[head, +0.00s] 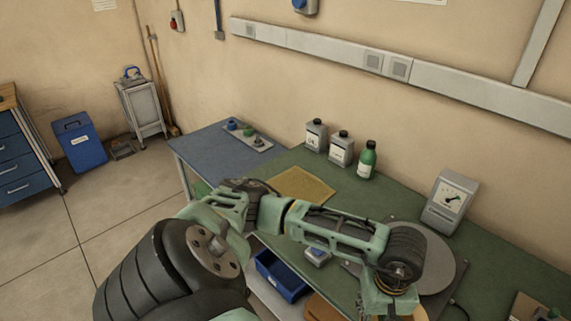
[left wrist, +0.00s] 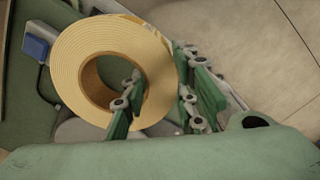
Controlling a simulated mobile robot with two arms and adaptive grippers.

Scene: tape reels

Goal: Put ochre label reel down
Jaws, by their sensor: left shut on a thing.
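The ochre label reel (left wrist: 85,60) is a thick pale-yellow ring with a brown core, seen large in the left wrist view. My left gripper (left wrist: 160,105) is shut on its ring wall, with one finger in the core hole and the other outside the rim. I cannot tell whether the reel touches anything below. In the head view my left gripper is only partly in view at the bottom edge, below the wrist, and I cannot make out the reel there. My right gripper is in neither view.
A round grey plate (head: 440,265) lies on the green bench beside my wrist. A dial meter (head: 452,203), a green bottle (head: 367,160) and two grey bottles stand along the back. A blue bin (head: 283,276) sits below the bench front.

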